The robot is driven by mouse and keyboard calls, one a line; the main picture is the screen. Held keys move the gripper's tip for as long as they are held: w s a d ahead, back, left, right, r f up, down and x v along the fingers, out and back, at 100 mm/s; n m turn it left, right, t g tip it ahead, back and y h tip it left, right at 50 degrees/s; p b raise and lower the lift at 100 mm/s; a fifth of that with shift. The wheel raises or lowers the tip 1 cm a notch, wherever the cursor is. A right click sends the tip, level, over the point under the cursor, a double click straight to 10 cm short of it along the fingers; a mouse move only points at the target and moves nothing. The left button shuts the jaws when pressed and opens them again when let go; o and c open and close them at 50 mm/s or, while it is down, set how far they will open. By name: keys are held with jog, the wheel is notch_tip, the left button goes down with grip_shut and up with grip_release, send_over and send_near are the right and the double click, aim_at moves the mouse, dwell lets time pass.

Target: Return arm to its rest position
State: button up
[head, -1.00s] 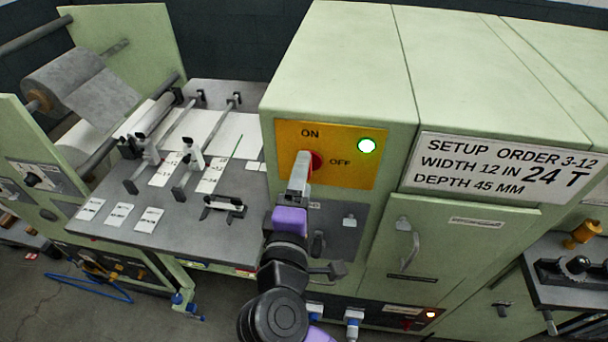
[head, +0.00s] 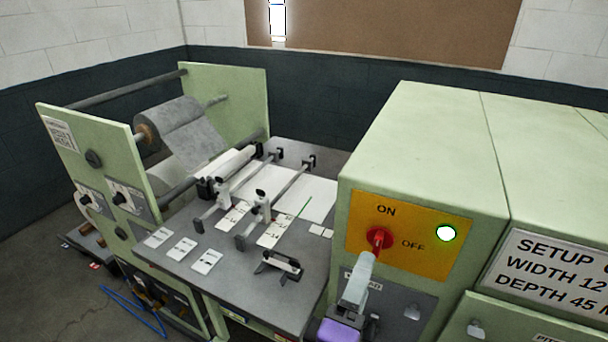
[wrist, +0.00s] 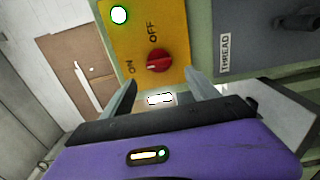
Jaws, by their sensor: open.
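My gripper (head: 368,257) is open and empty, with its fingertips just below and in front of the red ON/OFF knob (head: 379,239). The knob sits on a yellow panel (head: 418,262) on the green cabinet, beside a lit green lamp (head: 446,233). In the wrist view the knob (wrist: 158,61) shows beyond and between the two separated fingers (wrist: 160,84), apparently clear of them. The purple gripper body (wrist: 220,150) fills the bottom of that view. Most of my arm is below the head view.
The green cabinet (head: 425,135) stands close in front of my gripper. Left of it is a grey worktable (head: 215,275) with rails, white cards and a black-handled tool (head: 279,265). A roll of grey material (head: 185,130) hangs behind. Floor shows at lower left.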

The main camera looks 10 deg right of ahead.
jog(key=w+a+n+t+y, duration=0.1)
jog(key=w+a+t+y, duration=0.2)
jog(key=a+y, duration=0.25)
jog(key=s+a+f+y+b, duration=0.1)
jog(key=s+a+f+y, duration=0.3)
jog(key=s+f+y, duration=0.25)
jog(key=s+d+f+m+g+b, duration=0.1)
jog(key=s+d+m, duration=0.3)
jog(key=s, duration=0.4)
jog(key=s+d+f+m+g+h+b, duration=0.1)
jog(key=s+d+f+m, duration=0.3)
jog(key=s, duration=0.5)
jog(key=s+d+f+m+b, duration=0.2)
jog(key=s+d+f+m, duration=0.1)
jog(key=s+d, duration=0.3)
jog(key=shift+s+d+f+m+g, duration=0.25)
jog(key=shift+s+m+g, duration=0.2)
jog(key=shift+s, duration=0.7)
